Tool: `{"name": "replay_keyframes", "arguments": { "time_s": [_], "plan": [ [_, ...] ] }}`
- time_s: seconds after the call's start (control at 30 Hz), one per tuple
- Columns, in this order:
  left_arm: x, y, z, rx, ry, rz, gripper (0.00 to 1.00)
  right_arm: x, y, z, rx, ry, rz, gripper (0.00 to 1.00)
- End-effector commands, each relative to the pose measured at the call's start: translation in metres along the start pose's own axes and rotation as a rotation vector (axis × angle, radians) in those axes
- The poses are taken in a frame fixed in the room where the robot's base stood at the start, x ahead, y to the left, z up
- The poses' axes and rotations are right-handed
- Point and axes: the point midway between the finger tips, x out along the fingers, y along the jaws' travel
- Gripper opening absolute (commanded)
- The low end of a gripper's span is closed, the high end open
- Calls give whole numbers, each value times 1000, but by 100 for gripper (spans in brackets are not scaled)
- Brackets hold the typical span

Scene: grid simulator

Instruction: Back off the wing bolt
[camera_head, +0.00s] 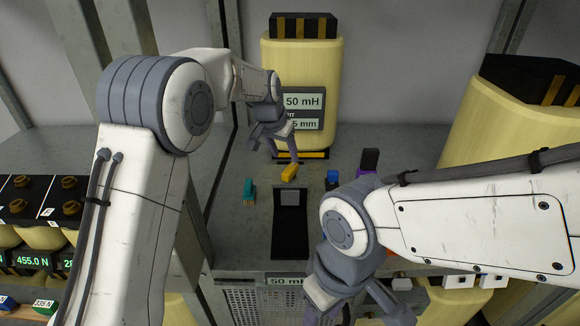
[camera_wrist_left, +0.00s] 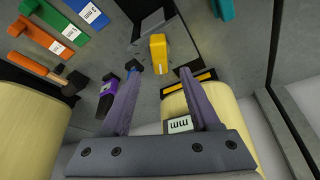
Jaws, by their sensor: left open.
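No part with a clear wing bolt shape can be made out. A small yellow block-like piece (camera_head: 289,172) is at the top end of a black plate with a grey square (camera_head: 290,235); whether it is the wing bolt I cannot tell. My left gripper (camera_head: 273,153) is open just behind the yellow piece. In the left wrist view the yellow piece (camera_wrist_left: 158,50) lies just beyond and between the spread, empty fingertips (camera_wrist_left: 159,73). My right gripper (camera_head: 345,310) is low in the head view, its fingertips cut off by the bottom edge.
A cream canister (camera_head: 300,65) with a 50 mH display stands behind the left gripper. A teal piece (camera_head: 249,190), a blue piece (camera_head: 332,179) and a purple one (camera_head: 368,165) flank the black plate. A hammer (camera_wrist_left: 45,70) shows in the left wrist view.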

Motion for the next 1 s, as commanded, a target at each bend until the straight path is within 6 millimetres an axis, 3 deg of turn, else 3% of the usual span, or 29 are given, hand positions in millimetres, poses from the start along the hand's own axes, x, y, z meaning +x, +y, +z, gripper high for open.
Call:
{"name": "replay_keyframes", "arguments": {
  "time_s": [0.2, 0.4, 0.77, 0.8, 0.9, 0.97, 1.0],
  "plan": [
    [40, 1, 0, 0, -7, 2, 62, -19, -1, -1, -3, 0, 0, 50],
    [66, 2, -1, 1, -3, 1, 62, -27, -2, -2, -5, 0, 0, 50],
    [75, 2, -1, 1, -1, 1, 62, -28, -2, -2, -5, 0, 0, 50],
    [75, 2, -1, 1, -1, 1, 59, -28, -2, -2, -5, 0, 0, 50],
    [75, 2, -1, 1, -1, 1, 20, -28, -2, -2, -5, 0, 0, 50],
    [74, 2, -1, 1, -1, 1, 0, -28, -2, -2, -5, 0, 0, 50],
    [74, 2, -1, 1, -1, 1, 0, -28, -2, -2, -5, 0, 0, 50]
  ]
}}
